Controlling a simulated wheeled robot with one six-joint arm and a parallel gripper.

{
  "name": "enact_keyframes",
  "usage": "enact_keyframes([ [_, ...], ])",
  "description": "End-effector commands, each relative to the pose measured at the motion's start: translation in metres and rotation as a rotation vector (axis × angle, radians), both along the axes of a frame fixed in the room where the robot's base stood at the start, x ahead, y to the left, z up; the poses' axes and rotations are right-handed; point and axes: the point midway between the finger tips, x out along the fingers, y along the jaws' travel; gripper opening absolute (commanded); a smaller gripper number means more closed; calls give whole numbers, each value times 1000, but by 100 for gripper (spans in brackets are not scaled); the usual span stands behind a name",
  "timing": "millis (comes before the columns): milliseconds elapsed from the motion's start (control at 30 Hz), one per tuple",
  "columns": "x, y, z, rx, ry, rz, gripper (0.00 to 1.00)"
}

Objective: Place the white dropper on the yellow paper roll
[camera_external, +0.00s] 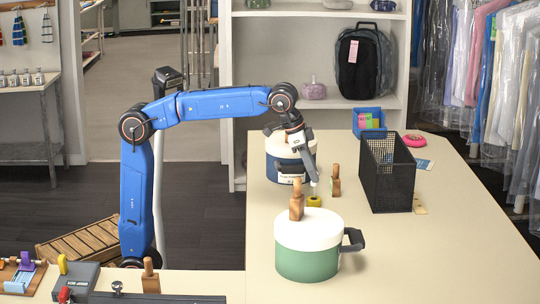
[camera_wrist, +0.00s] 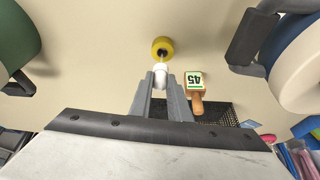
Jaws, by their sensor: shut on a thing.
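My gripper (camera_external: 313,179) points down over the table, its fingers closed around the white dropper (camera_wrist: 161,72). In the wrist view, the dropper's white body sits between the two fingertips (camera_wrist: 160,84), with its thin end toward the yellow paper roll (camera_wrist: 163,43). The yellow paper roll (camera_external: 314,201) stands on the table just below my gripper, behind the green pot. The dropper's thin end appears over the middle of the roll. I cannot tell whether it touches the roll.
A wooden-handled stamp (camera_external: 335,182) marked 45 (camera_wrist: 194,80) stands close right of the roll. The green pot (camera_external: 307,262) is in front, the blue-and-white pot (camera_external: 280,168) behind. A black mesh basket (camera_external: 387,178) stands right. The table's front right is clear.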

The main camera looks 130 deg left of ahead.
Motion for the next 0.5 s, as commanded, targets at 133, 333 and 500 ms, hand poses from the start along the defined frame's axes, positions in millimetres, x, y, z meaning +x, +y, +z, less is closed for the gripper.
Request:
enact_keyframes([
  [133, 0, 0, -2, 0, 0, 0, 0],
  [333, 0, 0, -3, -1, 1, 0, 0],
  [500, 0, 0, -4, -1, 1, 0, 35],
])
